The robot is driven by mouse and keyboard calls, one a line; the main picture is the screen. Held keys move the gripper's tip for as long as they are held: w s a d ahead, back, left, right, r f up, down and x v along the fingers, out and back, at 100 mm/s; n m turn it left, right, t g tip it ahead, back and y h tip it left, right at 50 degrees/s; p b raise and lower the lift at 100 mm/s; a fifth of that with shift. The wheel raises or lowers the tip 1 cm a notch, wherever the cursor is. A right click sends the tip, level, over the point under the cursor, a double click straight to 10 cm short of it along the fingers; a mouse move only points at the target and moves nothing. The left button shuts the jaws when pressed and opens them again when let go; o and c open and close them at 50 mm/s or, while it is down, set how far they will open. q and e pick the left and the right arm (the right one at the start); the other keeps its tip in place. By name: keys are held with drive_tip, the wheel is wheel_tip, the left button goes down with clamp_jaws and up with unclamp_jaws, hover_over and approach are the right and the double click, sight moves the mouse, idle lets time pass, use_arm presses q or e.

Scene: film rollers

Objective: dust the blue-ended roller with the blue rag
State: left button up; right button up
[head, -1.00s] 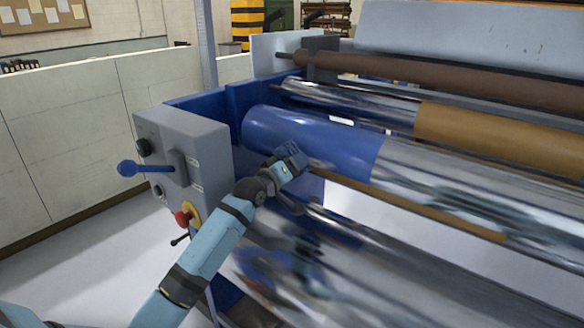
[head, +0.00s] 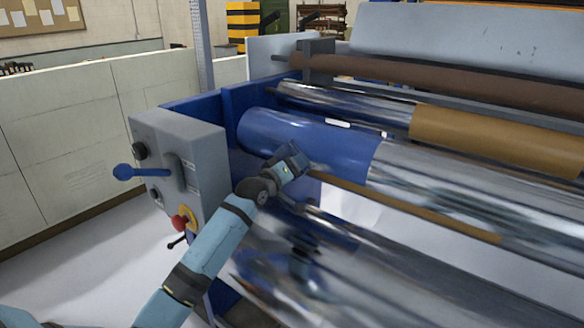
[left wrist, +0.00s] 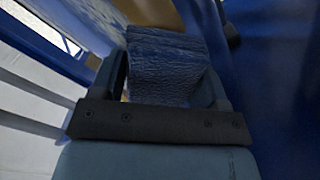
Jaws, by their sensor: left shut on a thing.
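The blue-ended roller (head: 300,141) runs from the left frame to the right in the head view, with a glossy blue end and a chrome body. My left gripper (head: 292,158) is at the lower front side of the blue end, near the edge where blue meets chrome. In the left wrist view, the blue rag (left wrist: 166,66) is a crinkled dark blue block held between the fingers of the left gripper (left wrist: 168,88). The blue roller surface fills the right of that view. I cannot tell whether the rag touches the roller. My right gripper is not in view.
A grey control box (head: 180,165) with a blue-knobbed lever (head: 124,172) and a red button (head: 181,220) stands left of my arm. A chrome roller (head: 330,275) lies below in front. A brown roller (head: 430,80) and a tan-covered roller (head: 490,138) lie behind.

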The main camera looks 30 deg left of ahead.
sight(303, 172)
use_arm(q)
drive_tip(key=shift+s+d+r+p, duration=0.15)
drive_tip(key=shift+d+p, duration=0.75)
drive_tip(key=shift+d, duration=0.3)
drive_tip(key=shift+s+d+p, duration=0.1)
drive_tip(key=shift+d+p, duration=0.35)
drive_tip(key=shift+d, duration=0.35)
drive_tip(key=shift+d+p, duration=0.75)
drive_tip(key=shift+d, duration=0.3)
drive_tip(key=shift+d+p, duration=0.45)
drive_tip(key=shift+d, duration=0.5)
drive_tip(key=shift+s+d+p, duration=0.1)
drive_tip(key=shift+d+p, duration=0.5)
drive_tip(key=shift+d, duration=0.25)
drive_tip(key=shift+s+d+p, duration=0.1)
drive_tip(key=shift+d+p, duration=0.4)
drive_tip(key=shift+d, duration=0.6)
drive_tip(key=shift+p, duration=0.35)
drive_tip(key=shift+w+a, duration=0.15)
drive_tip(key=shift+a, duration=1.3)
drive_tip(key=shift+w+a, duration=0.1)
drive_tip(key=shift+a, duration=1.35)
drive_tip(key=shift+w+a+b, duration=0.1)
drive_tip(key=shift+a+b, duration=0.2)
drive_tip(key=shift+a, duration=0.95)
drive_tip(key=shift+w+a+b, duration=0.1)
drive_tip(key=shift+a+b, duration=0.35)
drive_tip(key=shift+a, duration=1.45)
